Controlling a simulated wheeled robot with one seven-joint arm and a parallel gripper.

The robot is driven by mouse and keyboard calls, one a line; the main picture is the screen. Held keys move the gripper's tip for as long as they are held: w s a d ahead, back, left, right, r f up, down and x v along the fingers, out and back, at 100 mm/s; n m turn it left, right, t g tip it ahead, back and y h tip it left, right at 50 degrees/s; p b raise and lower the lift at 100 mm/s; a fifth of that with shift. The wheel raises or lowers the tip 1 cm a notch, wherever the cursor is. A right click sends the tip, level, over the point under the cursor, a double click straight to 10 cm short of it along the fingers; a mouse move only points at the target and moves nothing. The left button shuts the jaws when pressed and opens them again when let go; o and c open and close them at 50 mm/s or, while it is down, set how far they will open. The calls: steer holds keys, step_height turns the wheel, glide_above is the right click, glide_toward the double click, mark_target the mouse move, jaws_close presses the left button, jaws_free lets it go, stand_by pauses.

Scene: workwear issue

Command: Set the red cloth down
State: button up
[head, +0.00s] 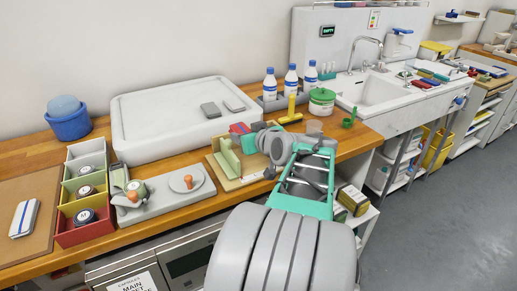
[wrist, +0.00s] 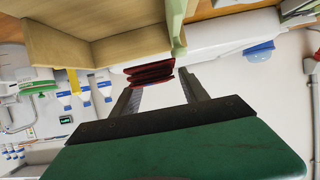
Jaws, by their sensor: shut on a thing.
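The red cloth (head: 238,128) shows in the head view above the back of a wooden stand with pale green upright pieces (head: 229,158). In the wrist view the red cloth (wrist: 150,72) appears as a folded, layered bundle between my fingertips. My gripper (wrist: 158,80) is shut on it, with the two fingers on either side. The wooden stand (wrist: 95,40) is close beside the cloth in the wrist view. My arm hides part of the stand in the head view, and I cannot tell whether the cloth touches it.
A white raised-rim tray (head: 150,128) with two grey blocks stands behind. Bottles (head: 291,78), a green-banded tub (head: 321,102) and a yellow tool (head: 291,112) stand to the right, before the sink (head: 365,92). A divided box (head: 85,190) and grey stamp tray (head: 165,198) are left.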

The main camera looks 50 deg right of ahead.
steer(key=d+f, duration=0.2)
steer(key=d, duration=0.2)
glide_above(263, 156)
step_height(263, 156, down, 5)
steer(key=shift+a+f+p, duration=0.1)
steer(key=shift+a+p, duration=0.05)
steer(key=shift+p, duration=0.25)
steer(key=f, duration=0.3)
steer(key=shift+d+f+p, duration=0.25)
steer(key=shift+f+p, duration=0.05)
steer(key=shift+p, duration=0.05)
steer(key=o, duration=1.3)
steer(key=shift+o, duration=0.2)
steer(key=b+v, duration=0.1)
steer(key=v, duration=1.1)
